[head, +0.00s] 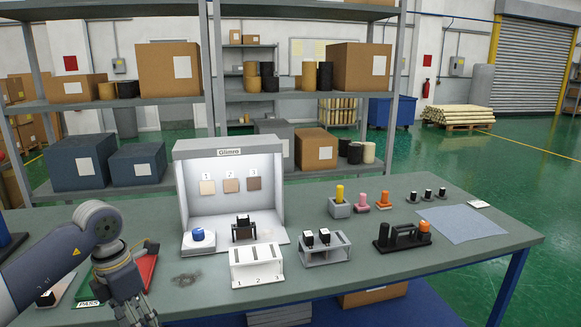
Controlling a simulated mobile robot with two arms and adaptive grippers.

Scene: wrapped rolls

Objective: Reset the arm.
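My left arm comes in from the left edge, with its white link and grey joint above the table's front left corner. My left gripper (136,312) points down at the bottom edge, in front of the green and red trays. Its fingertips are partly cut off by the frame, so I cannot tell how far apart they are. No object shows clearly between its fingers. My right arm and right gripper are not in view.
The grey table (400,285) holds a lit white booth (230,150), a white numbered stand (257,268), a grey rack (326,252) and a black holder (398,240). A red tray (146,272) lies close to my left gripper. A blue cloth (462,222) lies at right. Shelves stand behind.

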